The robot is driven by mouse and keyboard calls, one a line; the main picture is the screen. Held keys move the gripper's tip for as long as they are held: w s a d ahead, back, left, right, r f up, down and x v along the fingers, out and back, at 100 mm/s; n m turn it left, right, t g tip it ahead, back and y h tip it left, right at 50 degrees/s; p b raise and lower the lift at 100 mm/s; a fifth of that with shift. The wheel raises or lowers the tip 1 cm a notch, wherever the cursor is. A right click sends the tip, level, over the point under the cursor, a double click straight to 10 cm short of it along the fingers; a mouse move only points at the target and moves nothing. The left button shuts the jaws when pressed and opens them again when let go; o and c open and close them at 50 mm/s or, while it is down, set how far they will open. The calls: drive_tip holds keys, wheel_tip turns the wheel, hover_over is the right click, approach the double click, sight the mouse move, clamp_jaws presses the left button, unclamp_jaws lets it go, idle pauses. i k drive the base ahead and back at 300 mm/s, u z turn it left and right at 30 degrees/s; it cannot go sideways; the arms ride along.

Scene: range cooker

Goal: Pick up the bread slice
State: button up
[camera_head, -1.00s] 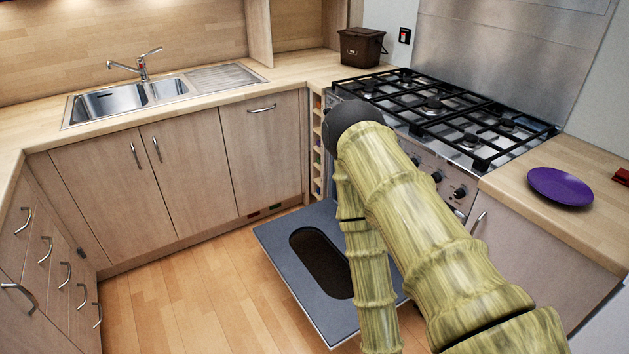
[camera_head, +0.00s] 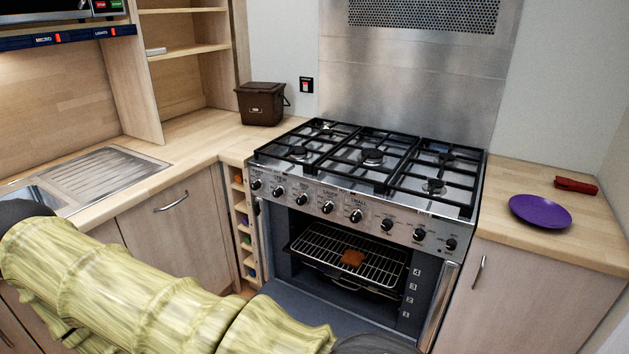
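The bread slice (camera_head: 353,258) is a small orange-brown piece. It lies on the wire rack (camera_head: 330,255) inside the open oven, near the middle of the rack. My arm, with a bamboo-like surface, crosses the lower left of the view. My gripper itself does not show, so its state and what it may hold are hidden.
The open oven door (camera_head: 310,310) hangs low in front of the cavity, partly behind my arm. Hob grates (camera_head: 372,157) and a row of knobs sit above the oven. A purple plate (camera_head: 540,211) and a red object (camera_head: 576,186) lie on the right worktop.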

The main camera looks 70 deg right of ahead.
sight(353, 258)
drive_tip(key=z, duration=0.4)
drive_tip(key=i, duration=1.1)
drive_tip(key=z, duration=1.55)
drive_tip(key=i, duration=0.55)
drive_tip(key=z, duration=0.55)
